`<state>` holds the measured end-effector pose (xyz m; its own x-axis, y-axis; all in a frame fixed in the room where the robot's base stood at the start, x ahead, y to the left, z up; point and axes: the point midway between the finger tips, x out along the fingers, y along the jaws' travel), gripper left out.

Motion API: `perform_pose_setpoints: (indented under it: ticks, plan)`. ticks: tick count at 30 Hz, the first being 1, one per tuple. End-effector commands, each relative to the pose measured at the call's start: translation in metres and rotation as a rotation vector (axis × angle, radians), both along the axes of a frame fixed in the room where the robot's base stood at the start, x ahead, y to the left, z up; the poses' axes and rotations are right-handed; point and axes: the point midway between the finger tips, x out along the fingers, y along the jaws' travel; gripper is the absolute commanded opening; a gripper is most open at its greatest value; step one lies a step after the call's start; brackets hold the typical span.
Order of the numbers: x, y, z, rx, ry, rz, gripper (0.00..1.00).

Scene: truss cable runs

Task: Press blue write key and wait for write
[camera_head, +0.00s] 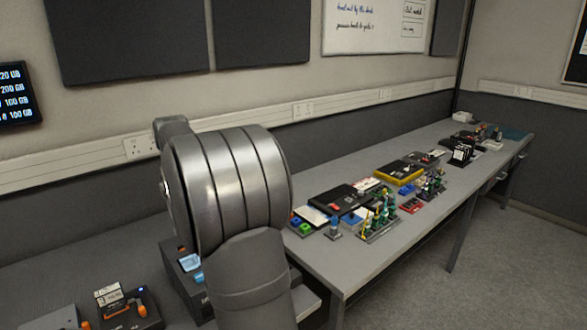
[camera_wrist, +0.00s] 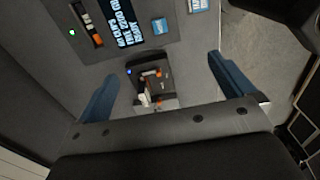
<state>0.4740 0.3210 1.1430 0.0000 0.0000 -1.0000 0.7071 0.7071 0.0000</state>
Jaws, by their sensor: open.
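The blue write key (camera_wrist: 159,26) is a small square blue button on a dark grey panel (camera_wrist: 150,52) in the wrist view. A display with pale text (camera_wrist: 123,20) is left of it. My gripper (camera_wrist: 162,70) is open and empty, its two blue fingers wide apart. The key appears between and beyond the fingertips, apart from both. In the camera_head view my arm hides the gripper. A dark box (camera_head: 186,284) there has a light blue patch (camera_head: 191,263) on top; I cannot tell whether that is the key or the display.
A small black device with an orange lever (camera_wrist: 151,73) lies between the fingers in the wrist view. An orange slider (camera_wrist: 97,40) and green light sit on the panel. In the camera_head view, a grey bench (camera_head: 330,285) carries many small parts at the right.

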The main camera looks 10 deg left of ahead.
Motion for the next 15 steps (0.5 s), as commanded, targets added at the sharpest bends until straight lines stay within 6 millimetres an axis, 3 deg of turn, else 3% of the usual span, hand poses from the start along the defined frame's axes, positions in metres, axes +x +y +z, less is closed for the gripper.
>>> perform_pose_setpoints:
  ticks: [2,12,15]
  plan:
    - [0.0,0.0,-0.0002,0.0,0.0,0.0,0.82]
    - [0.0001,0.0001,-0.0004,0.0,0.0,0.0,0.16]
    - [0.0001,0.0001,-0.0004,0.0,0.0,0.0,0.0]
